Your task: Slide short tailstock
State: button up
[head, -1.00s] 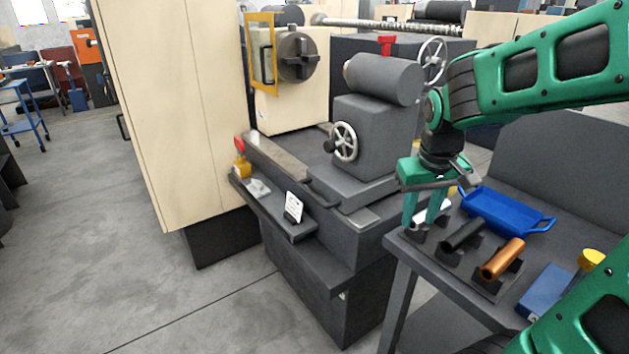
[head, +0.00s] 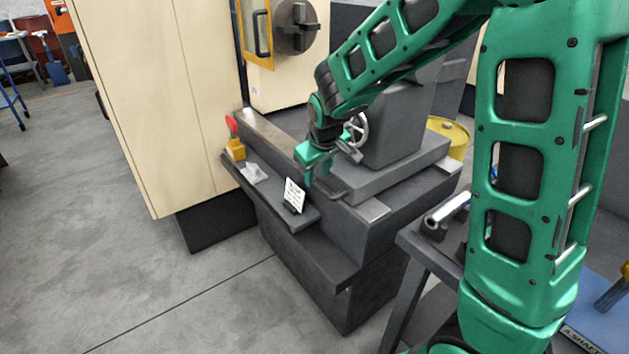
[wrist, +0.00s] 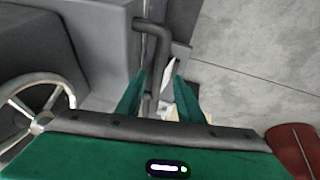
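The tailstock (head: 392,130) is a grey block on a wide base (head: 400,168) on the machine bed, partly hidden behind my arm. Its spoked handwheel (head: 358,128) also shows at the left of the wrist view (wrist: 38,108). A dark bent handle (head: 330,192) sticks out at the front of the base. In the wrist view the handle (wrist: 151,45) runs down toward the space between my fingers. My gripper (head: 313,175) is above the handle's left end. Its fingers (wrist: 160,78) are apart and hold nothing; I cannot tell whether they touch the handle.
A chuck (head: 295,25) and yellow-framed guard (head: 257,35) are at the back. A front ledge carries a red-topped yellow device (head: 235,142) and a white card (head: 294,194). A dark bench (head: 425,250) stands at the right. The floor at left is clear.

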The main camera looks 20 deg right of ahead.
aim_at(316, 183)
jog(key=shift+x, duration=1.95)
jog(key=shift+d, duration=0.1)
grip_shut()
